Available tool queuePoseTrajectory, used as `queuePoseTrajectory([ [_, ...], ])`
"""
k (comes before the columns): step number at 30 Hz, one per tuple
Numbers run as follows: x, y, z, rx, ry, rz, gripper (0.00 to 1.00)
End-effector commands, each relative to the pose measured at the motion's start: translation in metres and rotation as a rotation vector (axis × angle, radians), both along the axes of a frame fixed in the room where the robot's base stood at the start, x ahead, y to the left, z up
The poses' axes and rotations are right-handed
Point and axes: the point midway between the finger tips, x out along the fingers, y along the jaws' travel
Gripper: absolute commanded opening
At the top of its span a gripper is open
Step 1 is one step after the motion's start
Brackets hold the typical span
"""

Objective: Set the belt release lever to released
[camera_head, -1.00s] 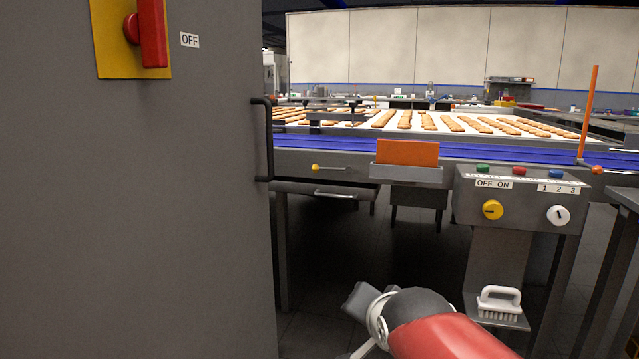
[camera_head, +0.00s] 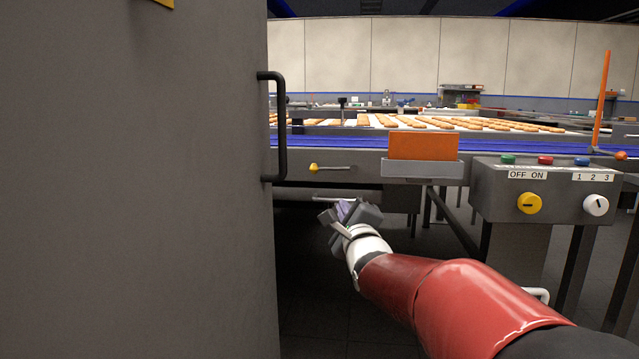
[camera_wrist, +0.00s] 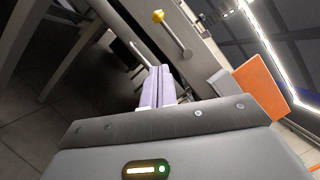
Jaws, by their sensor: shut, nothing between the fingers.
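A small lever (camera_head: 332,167) with a yellow knob lies level on the grey front of the belt frame, knob to the left and pivot to the right. It also shows in the wrist view (camera_wrist: 175,36), beyond my fingertips. No label is readable beside it. My gripper (camera_head: 342,209) is below and slightly right of the knob in the head view, apart from the lever. Its pale lilac fingers (camera_wrist: 159,72) are shut together with nothing between them. The blue belt (camera_head: 350,143) runs behind the frame's top edge.
A large grey cabinet (camera_head: 130,190) with a black handle (camera_head: 281,125) fills the left. A drawer handle (camera_head: 330,198) is under the lever. An orange panel (camera_head: 423,146) and a control box (camera_head: 490,205) with knobs stand right. A tall orange rod (camera_head: 602,98) rises at far right.

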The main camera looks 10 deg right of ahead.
Motion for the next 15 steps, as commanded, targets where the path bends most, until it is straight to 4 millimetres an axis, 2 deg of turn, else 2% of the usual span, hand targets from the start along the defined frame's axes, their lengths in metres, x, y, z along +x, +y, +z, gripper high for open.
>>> queuePoseTrajectory([
  [8, 0.005, 0.0, 0.0, -0.002, 0.003, 0.0, 0.0],
  [11, 0.016, 0.0, 0.002, -0.003, 0.004, 0.0, 0.0],
  [15, 0.042, 0.001, 0.007, -0.001, 0.003, 0.0, 0.0],
])
